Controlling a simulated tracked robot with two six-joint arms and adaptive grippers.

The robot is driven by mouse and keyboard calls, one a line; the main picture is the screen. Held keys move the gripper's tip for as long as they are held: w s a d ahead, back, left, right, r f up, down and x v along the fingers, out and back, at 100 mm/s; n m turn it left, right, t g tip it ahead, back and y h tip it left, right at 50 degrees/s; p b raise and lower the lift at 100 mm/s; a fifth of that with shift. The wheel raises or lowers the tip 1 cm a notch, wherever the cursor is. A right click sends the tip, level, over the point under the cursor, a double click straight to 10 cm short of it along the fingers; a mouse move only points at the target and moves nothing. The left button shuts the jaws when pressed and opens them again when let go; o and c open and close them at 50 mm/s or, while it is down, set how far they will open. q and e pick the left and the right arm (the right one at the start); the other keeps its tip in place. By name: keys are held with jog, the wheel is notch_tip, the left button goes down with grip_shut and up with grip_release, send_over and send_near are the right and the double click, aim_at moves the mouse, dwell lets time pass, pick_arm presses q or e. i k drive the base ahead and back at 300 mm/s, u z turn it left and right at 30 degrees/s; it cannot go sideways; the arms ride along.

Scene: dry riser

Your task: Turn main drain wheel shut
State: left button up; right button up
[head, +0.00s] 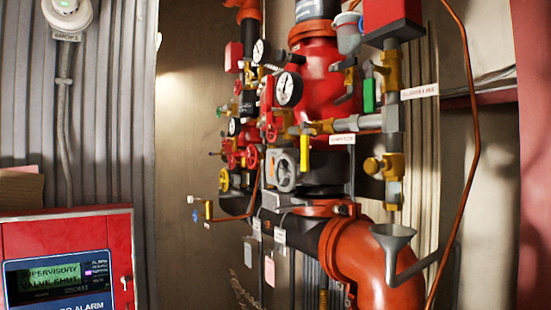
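The dry riser valve assembly stands at the centre, with a red valve body (315,75). Several small handwheels sit on its left side: a red wheel (252,157), another red wheel (271,132) and a yellow wheel (224,180). A larger grey wheel (284,172) sits in front of the lower valve body. I cannot tell which one is the main drain wheel; the white tags are too small to read. How far each wheel is turned does not show. Neither gripper is in view.
A red alarm panel (70,225) at lower left reads "SUPERVISORY VALVE SHUT". A grey funnel (392,235) stands before the large orange elbow pipe (375,270). Gauges (289,89), yellow levers and a thin copper pipe (474,110) crowd the assembly. Corrugated wall is at left.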

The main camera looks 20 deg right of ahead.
aim_at(250, 156)
jog(key=u, duration=0.15)
jog(key=i, duration=0.85)
